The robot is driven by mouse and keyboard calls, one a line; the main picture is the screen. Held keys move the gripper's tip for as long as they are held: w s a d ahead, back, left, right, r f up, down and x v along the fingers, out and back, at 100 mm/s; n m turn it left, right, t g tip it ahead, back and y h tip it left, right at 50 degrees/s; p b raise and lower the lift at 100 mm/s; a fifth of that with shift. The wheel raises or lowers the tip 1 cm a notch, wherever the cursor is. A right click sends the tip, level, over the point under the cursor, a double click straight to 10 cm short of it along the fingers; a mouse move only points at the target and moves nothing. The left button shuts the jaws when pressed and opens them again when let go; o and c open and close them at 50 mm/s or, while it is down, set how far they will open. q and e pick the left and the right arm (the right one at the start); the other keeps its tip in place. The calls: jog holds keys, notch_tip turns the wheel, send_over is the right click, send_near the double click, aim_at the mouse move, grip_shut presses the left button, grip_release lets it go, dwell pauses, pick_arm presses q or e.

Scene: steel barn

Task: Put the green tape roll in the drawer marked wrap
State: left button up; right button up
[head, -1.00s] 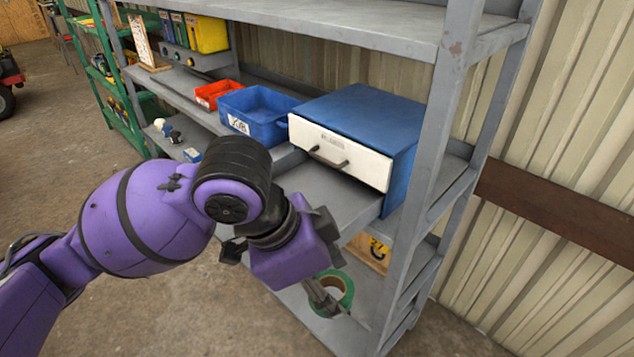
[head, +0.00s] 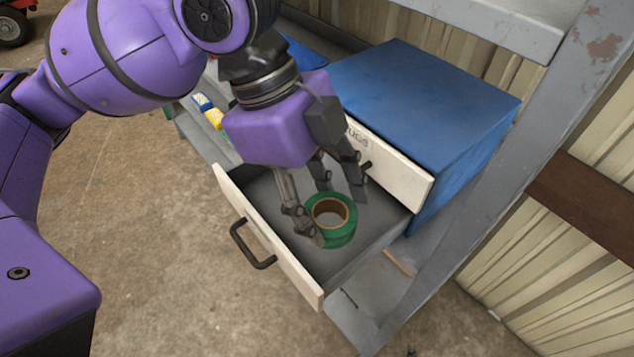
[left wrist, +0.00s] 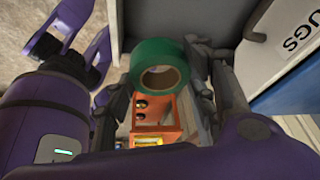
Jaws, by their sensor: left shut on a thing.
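The green tape roll (head: 338,234) has a brown core. It is between the fingers of my left gripper (head: 330,205), which is shut on it. In the head view the roll appears over the floor of the open lower drawer (head: 268,242); I cannot tell whether it touches that floor. The drawer has a grey inside, a cream front and a black handle. No mark on its front is readable from here. In the left wrist view the roll (left wrist: 160,52) sits between the fingertips, ring opening visible. My right gripper is not in view.
The blue cabinet (head: 425,95) has a shut upper drawer (head: 405,172) just above, its label partly hidden, ending "UGS". A grey shelf post (head: 480,200) stands to the right. An orange thing (left wrist: 160,110) shows beyond the roll in the left wrist view.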

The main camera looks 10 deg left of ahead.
pick_arm(q)
jog(key=w+a+f, duration=0.6)
jog(key=f, duration=0.1)
jog(key=shift+f+b, duration=0.1)
jog(key=shift+b, duration=0.3)
jog(key=shift+w+a+f, duration=0.2)
jog(key=shift+f, duration=0.1)
notch_tip(320, 180, down, 3)
jog(key=shift+a+f, duration=0.1)
jog(key=shift+a, duration=0.05)
jog(key=shift+w, duration=0.1)
jog(key=o, duration=0.7)
jog(key=shift+f, duration=0.1)
jog(key=shift+o, duration=0.9)
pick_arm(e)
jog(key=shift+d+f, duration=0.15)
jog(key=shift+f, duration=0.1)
